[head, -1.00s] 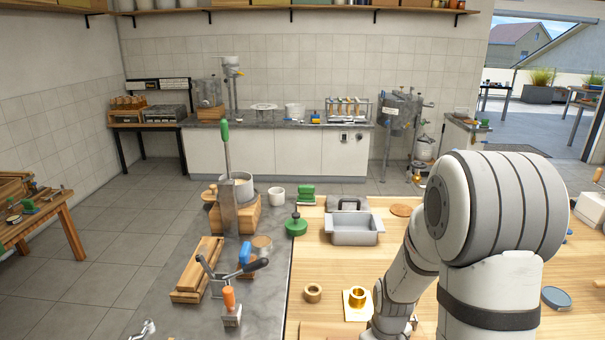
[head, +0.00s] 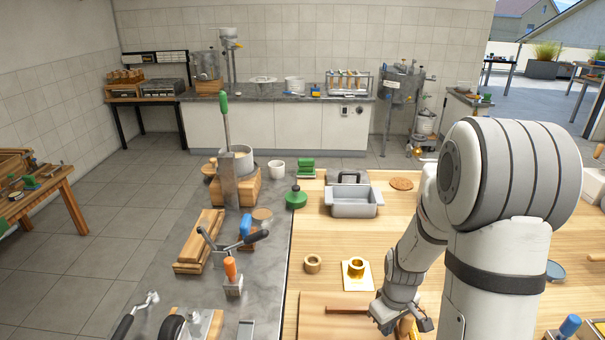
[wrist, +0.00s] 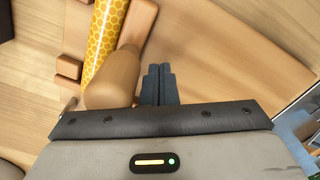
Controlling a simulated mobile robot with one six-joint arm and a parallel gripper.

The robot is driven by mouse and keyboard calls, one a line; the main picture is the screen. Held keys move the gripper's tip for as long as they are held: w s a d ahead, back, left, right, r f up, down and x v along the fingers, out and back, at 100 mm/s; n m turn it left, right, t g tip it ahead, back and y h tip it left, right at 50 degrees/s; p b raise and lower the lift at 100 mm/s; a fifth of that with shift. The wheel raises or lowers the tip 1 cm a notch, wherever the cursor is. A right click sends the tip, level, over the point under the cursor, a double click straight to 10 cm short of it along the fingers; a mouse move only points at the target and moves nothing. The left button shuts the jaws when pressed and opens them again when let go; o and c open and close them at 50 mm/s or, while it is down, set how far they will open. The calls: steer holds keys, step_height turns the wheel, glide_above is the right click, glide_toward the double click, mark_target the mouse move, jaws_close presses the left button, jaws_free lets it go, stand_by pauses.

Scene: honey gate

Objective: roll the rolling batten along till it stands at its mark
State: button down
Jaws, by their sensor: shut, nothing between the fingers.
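In the head view my gripper (head: 400,326) is low over the wooden bench, at the right end of a board (head: 325,325) with a brown rod (head: 348,310). I cannot make out the mark.
A gold ring on a pale plate (head: 356,270), a wooden ring (head: 312,263) and a grey tray (head: 353,205) stand behind the board. A crank handle (head: 135,315) and an orange-handled tool (head: 231,275) are on the grey counter at left. Small wooden blocks (wrist: 68,67) lie near the strip.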

steer(key=shift+s+a+f, duration=0.2)
steer(key=shift+s+f, duration=0.2)
steer(key=shift+f, duration=0.15)
steer(key=shift+a, duration=0.45)
step_height(320, 180, up, 8)
steer(key=p, duration=0.6)
steer(key=shift+w+r, duration=0.25)
steer(key=shift+w, duration=0.15)
steer(key=s+a+r+m+t, duration=0.1)
steer(key=s+a+r+m, duration=0.1)
steer(key=s+r, duration=0.4)
steer(key=s+a+r+m+t, duration=0.1)
steer(key=s+r, duration=0.5)
steer(key=r, duration=0.8)
steer(key=m+t, duration=0.1)
steer(key=m, duration=0.1)
steer(key=shift+a+m, duration=0.3)
steer(key=shift+a, duration=0.05)
steer(key=c, duration=2.1)
jaws_free()
